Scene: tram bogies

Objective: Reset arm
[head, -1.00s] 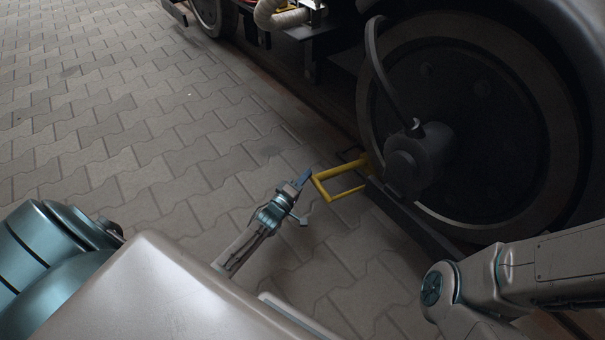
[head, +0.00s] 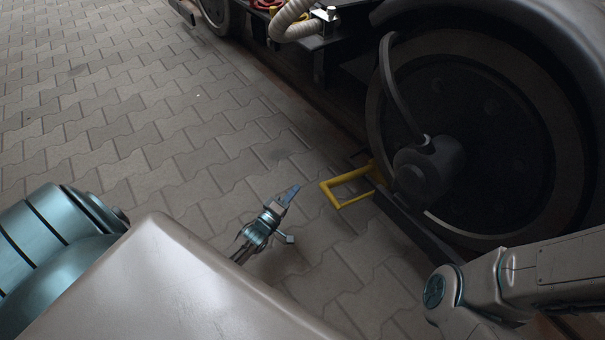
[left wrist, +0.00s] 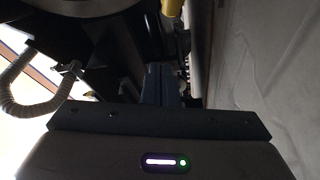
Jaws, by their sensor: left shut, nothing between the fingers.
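My left gripper (head: 289,193) is shut and empty, with its slim blue fingers together. It hangs above the paving, a little left of the yellow bar frame (head: 347,187) beside the wheel, with a visible gap between them. In the left wrist view the closed fingers (left wrist: 162,84) point away from the camera with nothing held in them. A yellow piece (left wrist: 172,7) shows at the top edge there. A link of my right arm is at the lower right of the head view, but its gripper is out of view.
The large dark bogie wheel (head: 480,130) with its hub (head: 428,165) stands at the right. A ribbed hose (head: 290,20) hangs at the top, also visible in the left wrist view (left wrist: 22,92). Open grey paving (head: 120,110) lies to the left.

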